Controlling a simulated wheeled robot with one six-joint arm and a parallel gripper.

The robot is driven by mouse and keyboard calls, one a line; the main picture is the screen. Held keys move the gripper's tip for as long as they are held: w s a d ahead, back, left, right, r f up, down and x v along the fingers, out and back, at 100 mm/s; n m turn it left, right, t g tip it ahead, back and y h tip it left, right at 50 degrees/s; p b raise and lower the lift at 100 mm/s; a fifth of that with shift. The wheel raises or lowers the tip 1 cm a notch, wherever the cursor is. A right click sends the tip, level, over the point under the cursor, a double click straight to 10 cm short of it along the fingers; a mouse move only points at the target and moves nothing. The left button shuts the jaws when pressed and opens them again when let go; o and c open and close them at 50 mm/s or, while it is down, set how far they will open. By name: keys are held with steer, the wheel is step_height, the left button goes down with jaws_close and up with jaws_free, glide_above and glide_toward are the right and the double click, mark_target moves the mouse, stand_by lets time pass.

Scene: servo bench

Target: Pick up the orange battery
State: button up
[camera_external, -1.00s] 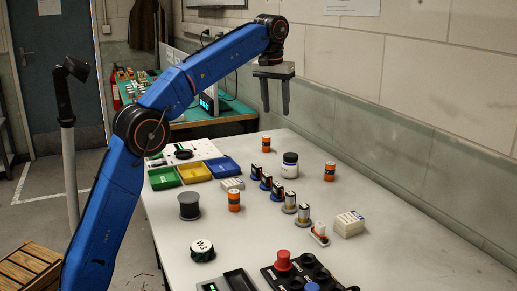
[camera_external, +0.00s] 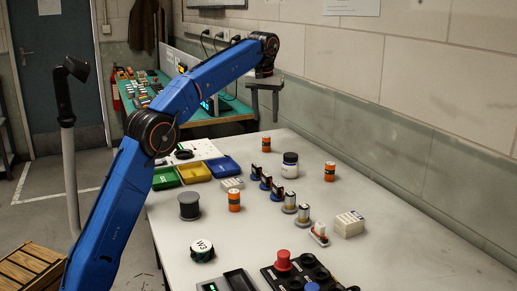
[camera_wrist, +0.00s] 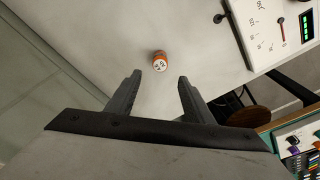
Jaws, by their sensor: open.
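Three orange batteries with dark bands stand upright on the pale bench. One battery (camera_external: 266,146) is at the far end, one (camera_external: 330,171) is toward the wall, and one (camera_external: 234,201) is nearer, beside a dark spool. My gripper (camera_external: 264,119) is above the far end of the bench, over the far battery, with its fingers pointing down. It is open and empty. In the wrist view, one orange battery (camera_wrist: 160,62) shows beyond the gap between my open fingertips (camera_wrist: 158,84), apart from them.
Blue, yellow and green bins (camera_external: 194,171) are left of the far battery. A white jar (camera_external: 290,165), several small upright parts (camera_external: 277,191) and a white block (camera_external: 348,224) stand on the bench (camera_external: 385,235). The wall (camera_external: 400,150) runs along the right. Bench around the far battery is clear.

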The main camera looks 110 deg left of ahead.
mark_target(266, 137)
step_height(266, 137, down, 2)
steer(key=shift+f, duration=0.2)
steer(key=shift+a+f, duration=0.25)
steer(key=shift+f, duration=1.75)
steer(key=shift+a+f, duration=0.2)
steer(key=shift+f, duration=1.75)
jaws_close()
